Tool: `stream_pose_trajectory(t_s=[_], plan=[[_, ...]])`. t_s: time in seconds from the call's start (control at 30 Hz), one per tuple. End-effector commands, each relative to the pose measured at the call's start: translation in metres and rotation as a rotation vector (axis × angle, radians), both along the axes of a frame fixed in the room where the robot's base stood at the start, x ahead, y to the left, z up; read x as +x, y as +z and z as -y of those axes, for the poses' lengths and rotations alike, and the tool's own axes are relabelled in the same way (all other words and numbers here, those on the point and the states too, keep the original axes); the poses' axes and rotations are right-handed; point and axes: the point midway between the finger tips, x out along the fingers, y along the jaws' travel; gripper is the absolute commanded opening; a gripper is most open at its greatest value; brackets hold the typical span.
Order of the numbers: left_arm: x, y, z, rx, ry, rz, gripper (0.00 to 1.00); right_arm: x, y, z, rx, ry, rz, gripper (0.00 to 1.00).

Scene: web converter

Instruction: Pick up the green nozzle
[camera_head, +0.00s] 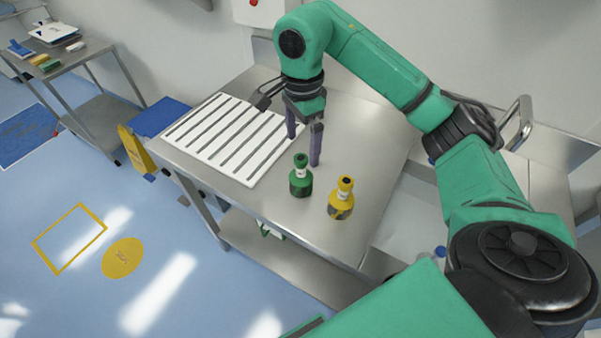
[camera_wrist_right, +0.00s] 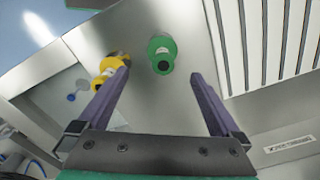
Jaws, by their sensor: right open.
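The green nozzle (camera_head: 300,177) stands upright on the steel table (camera_head: 372,130), near its front edge. In the wrist view the green nozzle (camera_wrist_right: 161,52) lies ahead of the fingertips, between their lines. A similar yellow nozzle (camera_head: 342,198) stands just right of it; in the wrist view the yellow nozzle (camera_wrist_right: 112,66) is partly behind a finger. My right gripper (camera_head: 304,145) is open and empty, fingers pointing down, just behind the green nozzle in the head view and apart from it. It also shows in the wrist view (camera_wrist_right: 165,85). My left gripper is not seen.
A white slotted rack (camera_head: 225,137) covers the left part of the table. A yellow floor sign (camera_head: 136,150) stands beyond the table's left end. A side cart (camera_head: 70,62) with small items is at the upper left. Bare tabletop surrounds the nozzles.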

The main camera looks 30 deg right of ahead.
Motion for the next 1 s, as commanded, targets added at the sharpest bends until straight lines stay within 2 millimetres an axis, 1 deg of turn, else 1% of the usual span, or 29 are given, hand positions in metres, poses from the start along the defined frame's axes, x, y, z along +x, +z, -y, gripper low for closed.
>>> stream_pose_trajectory(t_s=[0.03, 0.13, 0.17, 0.2, 0.27, 0.37, 0.47, 0.5, 0.53, 0.63, 0.8, 0.87, 0.9, 0.97, 1.0], plan=[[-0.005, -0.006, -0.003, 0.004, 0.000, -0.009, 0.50, -0.001, -0.018, -0.001, 0.004, 0.002, -0.007, 1.00], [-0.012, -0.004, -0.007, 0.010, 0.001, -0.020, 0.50, -0.001, -0.039, -0.001, 0.004, -0.001, -0.007, 1.00], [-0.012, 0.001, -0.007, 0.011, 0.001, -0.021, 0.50, -0.001, -0.041, 0.000, 0.004, -0.001, -0.006, 1.00], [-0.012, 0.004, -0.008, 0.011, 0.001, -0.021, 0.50, 0.000, -0.047, 0.000, 0.003, -0.001, -0.005, 1.00], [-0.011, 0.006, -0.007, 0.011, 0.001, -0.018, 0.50, 0.000, -0.054, -0.001, 0.004, -0.001, -0.003, 1.00], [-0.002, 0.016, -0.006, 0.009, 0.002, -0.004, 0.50, 0.001, -0.065, -0.001, 0.004, -0.002, -0.006, 1.00], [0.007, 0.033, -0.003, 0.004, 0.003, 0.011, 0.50, 0.002, -0.083, -0.002, 0.006, -0.001, -0.008, 1.00], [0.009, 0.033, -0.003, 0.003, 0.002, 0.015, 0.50, 0.003, -0.093, -0.002, 0.007, -0.002, -0.007, 1.00], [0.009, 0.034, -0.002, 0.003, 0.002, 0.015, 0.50, 0.003, -0.098, -0.001, 0.006, -0.002, -0.005, 1.00], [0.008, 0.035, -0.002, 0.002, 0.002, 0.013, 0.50, 0.004, -0.108, -0.001, 0.006, -0.001, -0.001, 1.00], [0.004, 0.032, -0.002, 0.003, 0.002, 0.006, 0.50, 0.004, -0.110, -0.001, 0.005, -0.001, 0.001, 1.00], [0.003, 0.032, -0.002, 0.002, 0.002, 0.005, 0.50, 0.004, -0.110, -0.001, 0.005, -0.001, 0.001, 0.77], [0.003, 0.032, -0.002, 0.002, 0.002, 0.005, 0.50, 0.004, -0.110, -0.001, 0.005, -0.001, 0.001, 0.62], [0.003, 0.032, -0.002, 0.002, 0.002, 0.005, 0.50, 0.004, -0.110, -0.001, 0.006, -0.002, 0.001, 0.39], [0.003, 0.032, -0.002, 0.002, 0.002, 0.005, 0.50, 0.004, -0.110, -0.001, 0.005, -0.002, 0.001, 0.23]])
